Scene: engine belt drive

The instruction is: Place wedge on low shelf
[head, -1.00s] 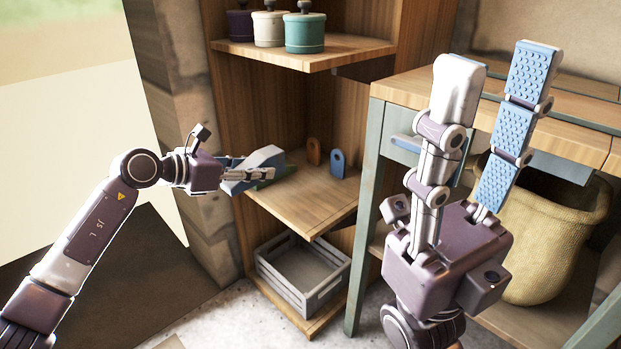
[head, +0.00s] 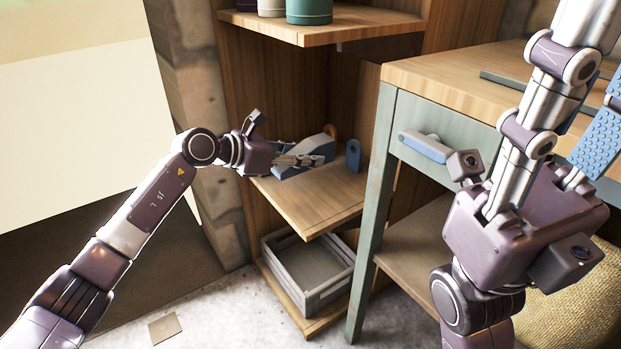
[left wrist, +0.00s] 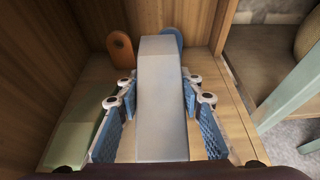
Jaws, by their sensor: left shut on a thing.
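My right gripper (head: 600,75) is at the upper right, fingers apart and empty, partly cut off by the frame edge.
A green block (left wrist: 75,135) lies left of the wedge. An orange tag-like piece (left wrist: 120,47) and a blue one (head: 353,156) stand behind. The upper shelf (head: 325,27) bears canisters. A grey crate (head: 310,275) sits below. A table (head: 450,75) stands right.

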